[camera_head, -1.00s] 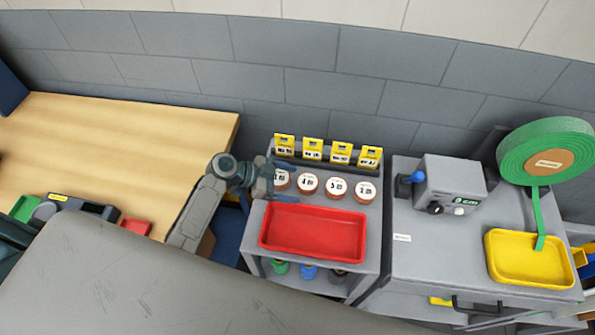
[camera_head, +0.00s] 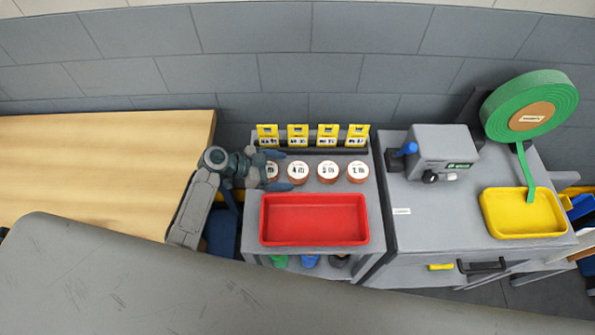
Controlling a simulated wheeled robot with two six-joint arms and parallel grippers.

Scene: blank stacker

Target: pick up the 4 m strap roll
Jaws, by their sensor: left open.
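Several strap rolls with white labels stand in a row on the grey cart. The second from the left appears to read 4 m (camera_head: 298,172); the small print is hard to read. My left gripper (camera_head: 282,170) reaches in from the left with blue fingers apart. Its fingers lie on the far and near sides of the leftmost roll (camera_head: 272,173), just left of the 4 m roll. I cannot tell how high the fingers are above the rolls. The leftmost roll is partly hidden by the gripper. My right gripper is not in view.
A red tray (camera_head: 314,197) lies in front of the rolls. Yellow label cards (camera_head: 298,135) stand behind them. To the right are a grey machine (camera_head: 443,152), a green strap reel (camera_head: 530,106) and a yellow tray (camera_head: 523,236). A wooden table (camera_head: 100,170) is at the left.

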